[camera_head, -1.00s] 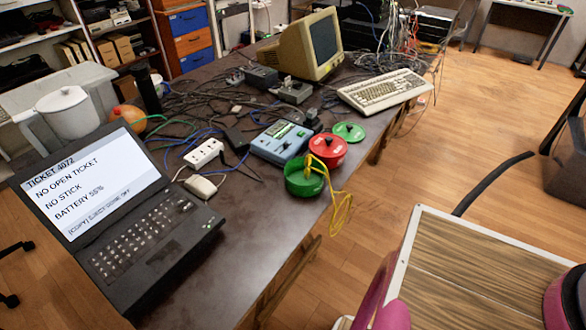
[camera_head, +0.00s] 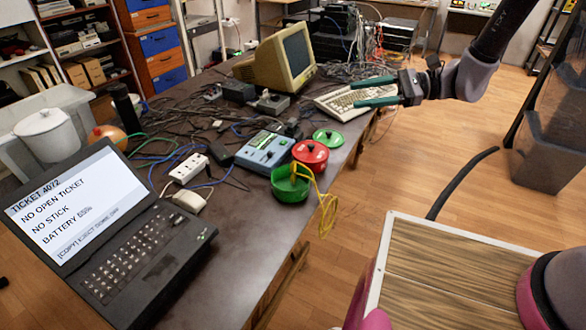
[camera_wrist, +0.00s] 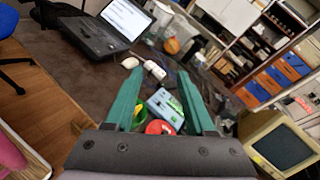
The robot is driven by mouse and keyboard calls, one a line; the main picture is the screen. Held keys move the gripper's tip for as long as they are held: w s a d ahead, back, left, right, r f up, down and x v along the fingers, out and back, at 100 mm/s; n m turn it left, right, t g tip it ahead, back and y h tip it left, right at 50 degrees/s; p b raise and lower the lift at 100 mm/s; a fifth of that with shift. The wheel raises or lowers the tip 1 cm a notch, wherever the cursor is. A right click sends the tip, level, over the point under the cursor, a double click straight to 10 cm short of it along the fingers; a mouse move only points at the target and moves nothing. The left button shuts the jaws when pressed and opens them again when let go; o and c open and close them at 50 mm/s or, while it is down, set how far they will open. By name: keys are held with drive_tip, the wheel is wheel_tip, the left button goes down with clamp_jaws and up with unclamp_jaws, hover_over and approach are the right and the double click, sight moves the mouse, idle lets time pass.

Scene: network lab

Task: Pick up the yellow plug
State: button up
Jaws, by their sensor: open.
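A yellow cable (camera_head: 327,212) comes out of an open green pot (camera_head: 290,189) near the table's right edge. It loops over the rim and hangs beside the pot. I cannot make out its plug clearly; part of the cable lies inside the pot. My gripper (camera_head: 356,94) is open and empty, with green fingers, above the beige keyboard, farther back than the pot. In the wrist view my gripper (camera_wrist: 157,76) points over the table, and the green pot (camera_wrist: 138,116) shows partly behind the left finger.
A red lidded pot (camera_head: 310,156), a green lid (camera_head: 328,138) and a blue meter (camera_head: 268,148) stand beside the green pot. A laptop (camera_head: 110,230), white power strip (camera_head: 188,168), tangled cables and an old monitor (camera_head: 285,55) occupy the table. Bare tabletop (camera_head: 240,235) lies in front.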

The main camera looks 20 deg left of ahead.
drive_tip(key=a+f+m+t+y, duration=0.3)
drive_tip(key=a+f+m, duration=0.25)
drive_tip(key=f, duration=0.75)
drive_tip(key=m+t, duration=0.4)
approach(295, 166)
drive_tip(key=shift+w+r, duration=0.3)
drive_tip(key=shift+w, duration=0.25)
drive_tip(key=shift+m, duration=0.25)
drive_tip(key=a, duration=0.4)
drive_tip(key=shift+w+a+f, duration=0.1)
drive_tip(key=shift+a+f, duration=0.2)
drive_tip(key=shift+a, duration=0.1)
drive_tip(key=shift+a+f, duration=0.15)
drive_tip(key=shift+a, duration=2.85)
clamp_jaws()
